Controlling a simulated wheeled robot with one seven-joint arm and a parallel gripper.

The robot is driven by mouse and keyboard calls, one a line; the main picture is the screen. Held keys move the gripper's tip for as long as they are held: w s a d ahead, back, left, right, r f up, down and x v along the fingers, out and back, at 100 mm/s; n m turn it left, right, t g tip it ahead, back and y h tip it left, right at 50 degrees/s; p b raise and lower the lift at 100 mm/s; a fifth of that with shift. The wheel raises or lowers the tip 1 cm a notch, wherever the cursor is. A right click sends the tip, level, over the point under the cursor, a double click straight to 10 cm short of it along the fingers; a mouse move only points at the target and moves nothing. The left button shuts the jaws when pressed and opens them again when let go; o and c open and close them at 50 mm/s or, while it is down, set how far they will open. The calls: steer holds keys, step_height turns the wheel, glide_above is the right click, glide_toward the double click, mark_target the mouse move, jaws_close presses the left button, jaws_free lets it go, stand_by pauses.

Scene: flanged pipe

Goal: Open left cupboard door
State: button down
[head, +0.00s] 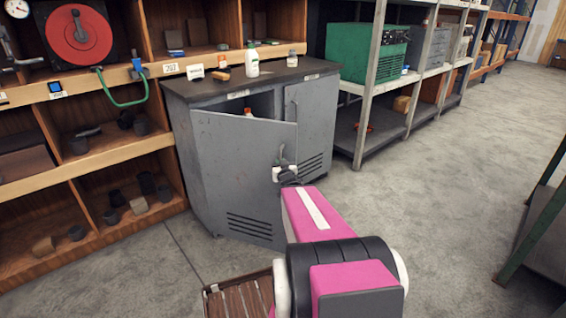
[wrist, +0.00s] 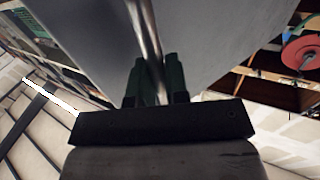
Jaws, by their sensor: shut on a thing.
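The grey metal cupboard (head: 215,88) stands in the middle of the head view. Its left door (head: 235,165) is partly open, swung out from the body, with a dark gap at the top. The right door (head: 315,115) looks closed. My gripper (head: 285,172) is at the free edge of the left door. In the wrist view, my gripper (wrist: 158,75) is shut on the metal bar handle (wrist: 146,25), beside the grey door face (wrist: 215,45).
Bottles, including a white bottle (head: 252,62), stand on the cupboard top. A wooden shelf unit (head: 100,150) is at the left. Slatted wood (head: 240,298) lies low in front. The floor (head: 455,170) at right is clear.

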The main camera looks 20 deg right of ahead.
steer(key=shift+s+a, duration=0.7)
steer(key=shift+a, duration=0.2)
steer(key=c, duration=1.2)
jaws_free()
steer(key=shift+o, duration=0.2)
